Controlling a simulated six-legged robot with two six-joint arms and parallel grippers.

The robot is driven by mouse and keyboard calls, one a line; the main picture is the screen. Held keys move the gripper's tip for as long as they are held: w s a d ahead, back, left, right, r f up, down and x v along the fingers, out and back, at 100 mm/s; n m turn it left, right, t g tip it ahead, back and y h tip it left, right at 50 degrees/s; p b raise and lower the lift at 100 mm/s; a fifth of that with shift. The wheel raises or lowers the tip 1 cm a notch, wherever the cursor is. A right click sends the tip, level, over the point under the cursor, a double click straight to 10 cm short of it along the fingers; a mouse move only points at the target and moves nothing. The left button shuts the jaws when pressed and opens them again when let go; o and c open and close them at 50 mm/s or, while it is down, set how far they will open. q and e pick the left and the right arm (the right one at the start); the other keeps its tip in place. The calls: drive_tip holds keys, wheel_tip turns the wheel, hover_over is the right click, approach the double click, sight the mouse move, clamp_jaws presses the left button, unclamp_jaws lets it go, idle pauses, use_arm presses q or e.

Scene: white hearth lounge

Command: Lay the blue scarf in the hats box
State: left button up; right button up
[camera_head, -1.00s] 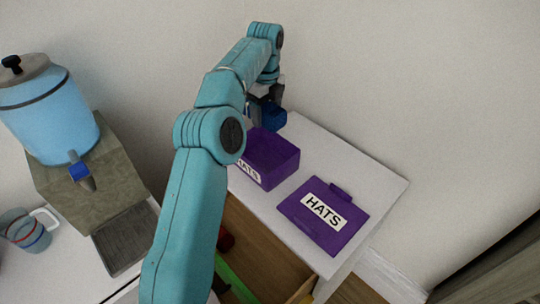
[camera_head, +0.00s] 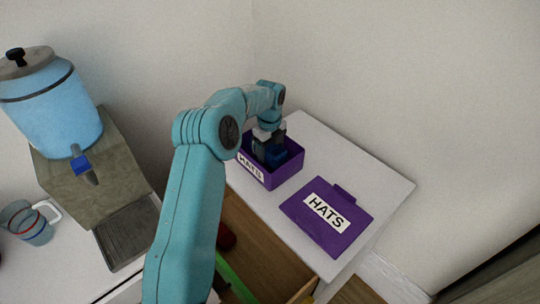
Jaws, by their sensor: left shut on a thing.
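The purple hats box (camera_head: 284,174) stands open on the white cabinet top, with a white HATS label on its front. My left arm reaches in from the left, and my left gripper (camera_head: 270,158) points down inside the box. It is shut on the dark blue scarf (camera_head: 279,156), which is partly hidden by the gripper and the box walls. My right gripper is not in view.
The purple lid (camera_head: 328,217) marked HATS lies flat on the cabinet top (camera_head: 367,183), right of the box. An open drawer (camera_head: 258,254) below holds a red thing and a green thing. A blue drink dispenser (camera_head: 52,108) and a cup (camera_head: 28,222) stand at the left.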

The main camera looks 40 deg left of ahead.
use_arm(q)
wheel_tip(320, 180, down, 3)
drive_tip(key=shift+w+a+f, duration=0.1)
drive_tip(key=shift+f, duration=0.1)
drive_tip(key=shift+r, duration=0.1)
drive_tip(key=shift+f, duration=0.25)
drive_tip(key=o, duration=1.1)
drive_tip(key=shift+c, duration=0.2)
wheel_tip(320, 180, up, 12)
drive_tip(key=shift+f, duration=0.1)
drive_tip(key=shift+r, duration=0.35)
